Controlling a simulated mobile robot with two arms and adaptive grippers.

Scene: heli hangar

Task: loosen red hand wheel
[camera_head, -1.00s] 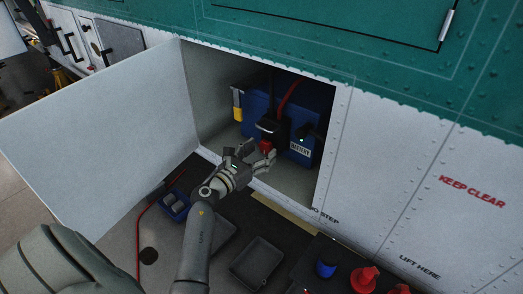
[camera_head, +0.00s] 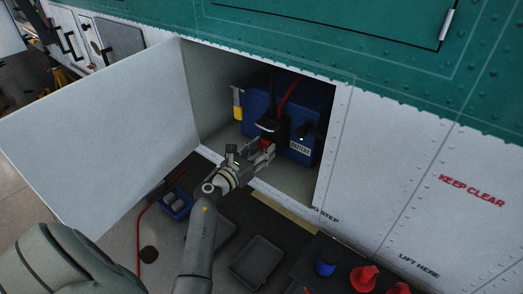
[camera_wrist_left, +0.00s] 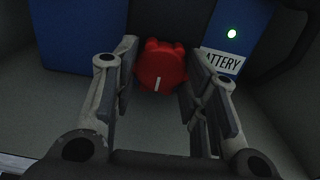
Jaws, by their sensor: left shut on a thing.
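The red hand wheel (camera_wrist_left: 160,66) is a small red lobed knob with a white mark on its face. It is on the front of the blue battery unit inside the open bay, and it shows in the head view (camera_head: 265,144) partly hidden by my fingers. My left gripper (camera_head: 262,151) reaches into the bay from the front. In the left wrist view its two fingers (camera_wrist_left: 157,84) stand on either side of the wheel, shut on it. My right gripper is in neither view.
The blue battery unit (camera_head: 255,104) has a BATTERY label (camera_head: 299,149), a black connector and a red cable (camera_head: 288,94). The open white door (camera_head: 100,135) stands left of the bay. Trays (camera_head: 257,262) lie on the floor below, and red and blue items (camera_head: 364,279) stand at lower right.

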